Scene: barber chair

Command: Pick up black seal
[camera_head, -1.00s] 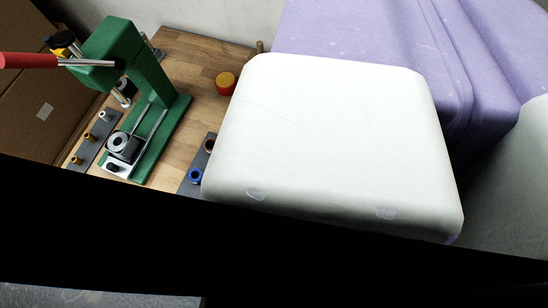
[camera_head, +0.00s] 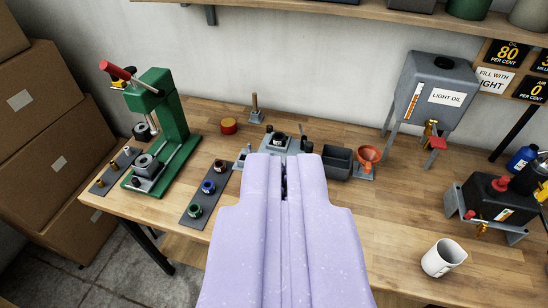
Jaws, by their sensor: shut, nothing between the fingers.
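My gripper (camera_head: 285,162), lavender and seen from behind, reaches up the middle of the view. Its two halves lie close together around a narrow dark slit, shut and empty. A grey strip (camera_head: 204,201) to its left holds a green ring part, a blue one and, at the far end, a dark ring part (camera_head: 220,165) with a reddish-brown centre. Another dark ring (camera_head: 278,140) sits on a grey fixture (camera_head: 268,148) just beyond my gripper, which partly hides that fixture. I cannot tell which dark ring is the black seal. My gripper appears apart from both.
A green press (camera_head: 178,120) with a red handle stands at the left of the wooden bench (camera_head: 400,210). A dark bin (camera_head: 338,162), orange funnel (camera_head: 369,156), light oil tank (camera_head: 437,95) and white mug (camera_head: 441,258) stand right. A shelf (camera_head: 300,8) overhangs the back.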

